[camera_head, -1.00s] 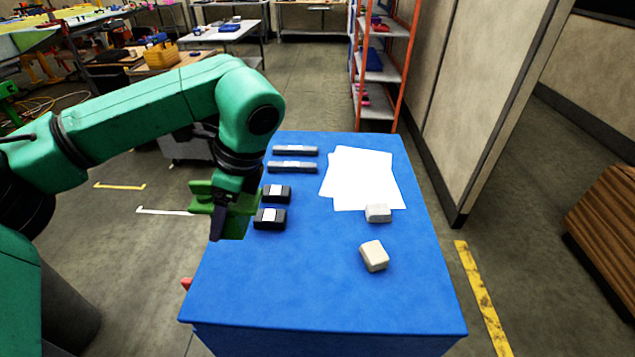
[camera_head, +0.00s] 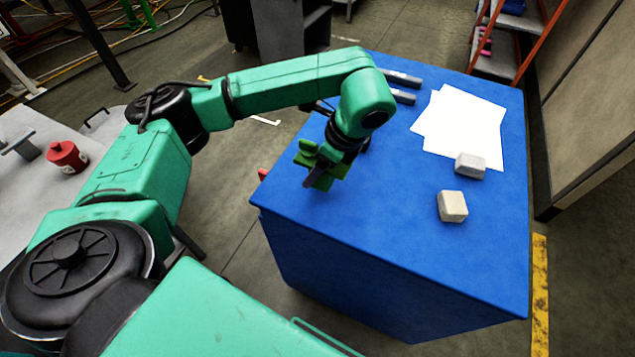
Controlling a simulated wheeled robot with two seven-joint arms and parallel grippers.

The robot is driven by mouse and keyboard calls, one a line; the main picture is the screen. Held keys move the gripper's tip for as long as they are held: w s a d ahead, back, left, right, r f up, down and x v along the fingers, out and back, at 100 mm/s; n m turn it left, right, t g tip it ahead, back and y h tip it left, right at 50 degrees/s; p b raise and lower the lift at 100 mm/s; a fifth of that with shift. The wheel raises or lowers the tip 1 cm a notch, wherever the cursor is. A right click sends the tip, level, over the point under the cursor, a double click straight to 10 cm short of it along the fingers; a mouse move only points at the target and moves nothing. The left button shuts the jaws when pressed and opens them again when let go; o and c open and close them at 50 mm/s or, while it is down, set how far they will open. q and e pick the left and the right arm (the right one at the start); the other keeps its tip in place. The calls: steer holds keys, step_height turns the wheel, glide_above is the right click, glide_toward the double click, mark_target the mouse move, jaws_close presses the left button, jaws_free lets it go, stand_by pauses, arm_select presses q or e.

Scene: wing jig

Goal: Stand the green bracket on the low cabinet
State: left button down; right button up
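The low cabinet, as I take it, is the blue box-like unit (camera_head: 400,222) with a flat top, right of centre. The green bracket (camera_head: 307,160) is small and dark green, in my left gripper (camera_head: 318,178). The gripper's dark fingers are closed around it and hide part of it. In the picture the bracket lies over the left part of the blue top. I cannot tell how far above the surface it is, or whether it touches. My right gripper is not in view.
White sheets (camera_head: 462,128) and two pale blocks (camera_head: 453,206) (camera_head: 470,165) lie on the blue top's right half. Dark grey bars (camera_head: 400,78) lie at its back. The front middle of the top is clear. A grey table with a red can (camera_head: 66,157) stands at left.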

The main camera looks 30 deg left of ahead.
mark_target(318, 180)
arm_select(q)
step_height(318, 180, down, 4)
steer(key=shift+f, duration=0.2)
steer(key=shift+c, duration=2.1)
jaws_free()
steer(key=shift+f, duration=0.15)
steer(key=o, duration=0.4)
steer(key=shift+w+r, duration=0.1)
steer(key=shift+r, duration=0.2)
steer(key=p+v, duration=0.1)
steer(key=v, duration=1)
steer(key=shift+d+r, duration=0.15)
steer(key=shift+r, duration=0.25)
